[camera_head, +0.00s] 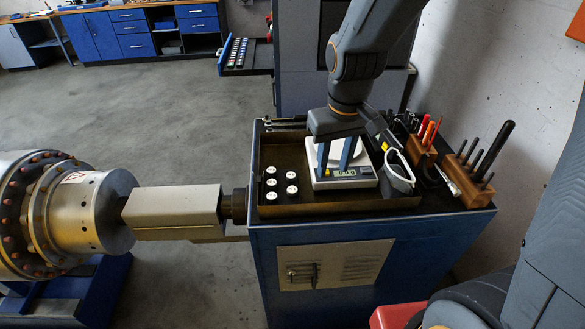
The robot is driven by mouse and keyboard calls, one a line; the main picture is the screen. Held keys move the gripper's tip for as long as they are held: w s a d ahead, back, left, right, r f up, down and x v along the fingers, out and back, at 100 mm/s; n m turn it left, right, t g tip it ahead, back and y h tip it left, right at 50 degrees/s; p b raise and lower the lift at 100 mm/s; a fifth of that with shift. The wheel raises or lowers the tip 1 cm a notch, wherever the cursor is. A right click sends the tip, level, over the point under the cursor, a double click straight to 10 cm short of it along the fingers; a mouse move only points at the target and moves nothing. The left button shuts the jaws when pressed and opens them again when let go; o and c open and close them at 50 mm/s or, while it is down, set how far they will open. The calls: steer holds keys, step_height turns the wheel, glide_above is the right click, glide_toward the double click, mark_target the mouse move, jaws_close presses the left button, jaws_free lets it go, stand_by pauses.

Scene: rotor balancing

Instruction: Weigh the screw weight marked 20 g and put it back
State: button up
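Several small screw weights (292,189) with white tops stand in the left part of the brown tray on the cabinet. Their markings are too small to read, so I cannot tell which is 20 g. A white scale (368,181) with a lit display stands in the tray to the right of them; its reading is not legible. My gripper (335,172) points down over the scale. Its two blue fingers are apart, with pale scale surface showing between them. No weight shows between the fingers, but the gripper body hides part of the scale pan.
The brown tray (340,204) has a raised rim. To the right of the scale lie a grey, looped tool (397,176) and wooden holders (466,180) with upright tools. A large metal rotor (85,210) stands left of the blue cabinet (265,265). An open drawer (246,70) shows behind.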

mark_target(292, 189)
steer(key=w+a+n, duration=0.1)
steer(key=a, duration=0.2)
steer(key=w+a+f+n+g, duration=0.1)
steer(key=a, duration=0.2)
steer(key=w+a+n, duration=0.1)
steer(key=a, duration=0.2)
steer(key=shift+w+f, duration=0.2)
steer(key=shift+f, duration=0.15)
steer(key=shift+f+b, duration=1.9)
steer(key=shift+f, duration=2.05)
jaws_close()
steer(key=shift+r+p, duration=1.8)
steer(key=shift+r, duration=0.75)
